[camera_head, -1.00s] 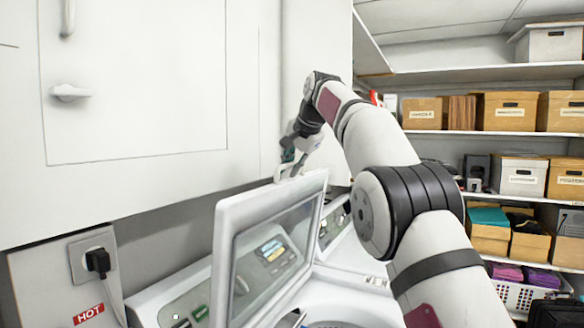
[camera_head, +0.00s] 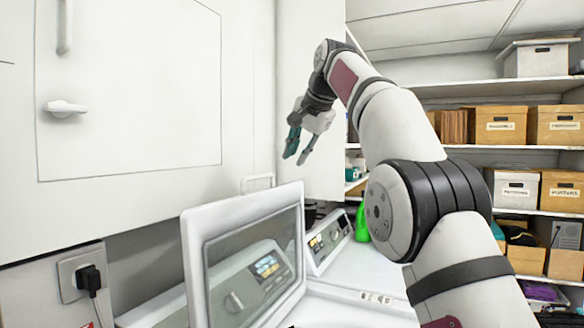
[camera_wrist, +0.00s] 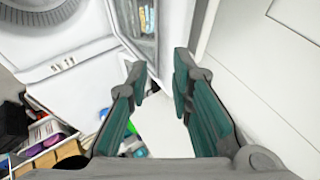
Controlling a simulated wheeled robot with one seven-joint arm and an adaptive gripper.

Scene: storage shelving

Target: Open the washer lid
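The washer lid (camera_head: 190,262) stands raised, nearly upright, in the head view. It has a white frame around a dark glass pane, with a small white loop handle (camera_head: 258,177) on its upper edge. My gripper (camera_head: 297,160) is above and to the right of the handle, apart from the lid, fingers pointing down. In the wrist view its two green-padded fingers (camera_wrist: 161,66) are spread with nothing between them. The washer's body below the lid is mostly out of the head view; a round tub opening (camera_wrist: 45,22) shows at the wrist view's upper left.
A white cabinet (camera_head: 130,100) fills the left and back wall. A control panel (camera_head: 328,240) and a green bottle (camera_head: 362,222) stand behind and right of the lid. Shelves with boxes (camera_head: 500,127) are at the right. A plug (camera_head: 88,278) is at the lower left.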

